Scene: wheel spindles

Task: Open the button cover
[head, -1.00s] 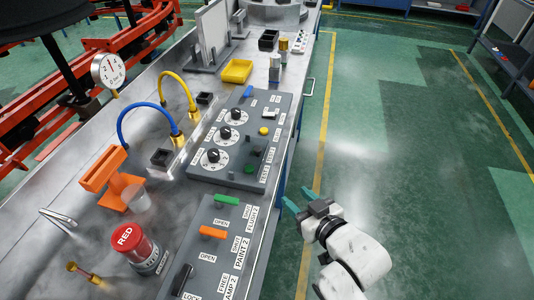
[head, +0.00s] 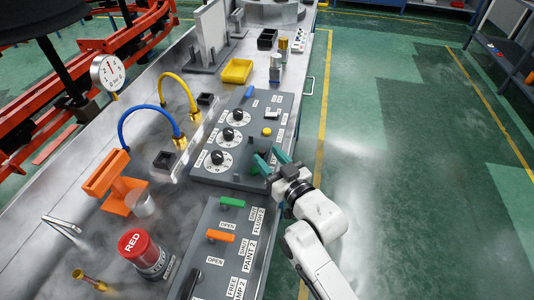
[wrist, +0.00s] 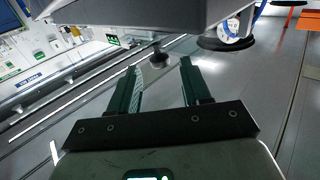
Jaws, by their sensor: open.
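The grey control panel (head: 225,170) lies on the bench. On its right part, near the front, is a small dark round piece (head: 262,153), partly hidden by my fingers; I cannot tell for sure that it is the button cover. My gripper (head: 271,159) is open and empty, with its green fingers over the panel's right edge. In the wrist view, my gripper (wrist: 160,75) has its fingers apart, and a dark round knob-like piece (wrist: 160,59) shows between and beyond the tips. No contact is visible.
Several black dial knobs (head: 229,134) and a yellow button (head: 267,131) are on the same panel. A nearer panel has a green lever (head: 231,202) and an orange lever (head: 220,236). The floor to the right is clear.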

